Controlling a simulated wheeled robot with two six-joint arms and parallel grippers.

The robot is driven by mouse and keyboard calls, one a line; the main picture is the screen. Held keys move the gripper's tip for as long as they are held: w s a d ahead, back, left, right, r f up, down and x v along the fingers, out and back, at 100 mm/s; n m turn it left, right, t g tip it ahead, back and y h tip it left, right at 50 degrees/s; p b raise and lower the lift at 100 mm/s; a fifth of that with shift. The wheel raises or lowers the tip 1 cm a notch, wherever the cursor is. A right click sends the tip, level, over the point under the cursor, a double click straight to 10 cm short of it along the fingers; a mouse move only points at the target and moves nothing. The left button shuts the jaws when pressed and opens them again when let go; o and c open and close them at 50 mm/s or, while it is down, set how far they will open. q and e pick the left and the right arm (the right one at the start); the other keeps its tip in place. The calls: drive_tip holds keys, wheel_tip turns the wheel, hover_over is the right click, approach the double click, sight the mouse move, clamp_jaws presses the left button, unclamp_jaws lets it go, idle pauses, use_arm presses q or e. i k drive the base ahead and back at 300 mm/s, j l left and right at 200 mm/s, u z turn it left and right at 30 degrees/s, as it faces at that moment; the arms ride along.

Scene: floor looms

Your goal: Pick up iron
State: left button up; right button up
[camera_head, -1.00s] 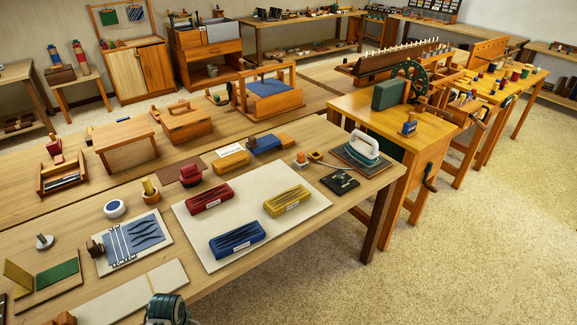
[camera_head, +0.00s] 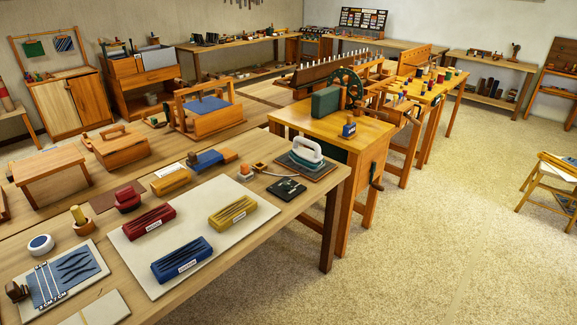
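The iron (camera_head: 307,149) has a white handle and a teal-grey body. It rests on a dark-edged square pad (camera_head: 300,165) near the far right corner of the long wooden table (camera_head: 318,190). A thin cord seems to run left from it toward a small orange-and-white item (camera_head: 245,171). Neither of my grippers is in view.
A black flat item (camera_head: 286,188) lies just in front of the pad. A pale board (camera_head: 200,275) holds red, blue and yellow boxes. A yellow-topped workbench (camera_head: 330,128) stands behind the table's right end. Open carpet (camera_head: 420,240) lies to the right.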

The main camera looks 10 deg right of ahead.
sight(307, 157)
drive_tip(key=i+l, duration=0.15)
drive_tip(key=l, duration=0.2)
drive_tip(key=i+l, duration=0.2)
drive_tip(key=l, duration=0.2)
drive_tip(key=i+l, duration=0.15)
drive_tip(key=l, duration=0.2)
drive_tip(key=i+l+u, duration=0.1)
drive_tip(key=l, duration=0.25)
drive_tip(key=i+l, duration=0.2)
drive_tip(key=l, duration=0.2)
drive_tip(key=i+l, duration=0.15)
drive_tip(key=l, duration=0.2)
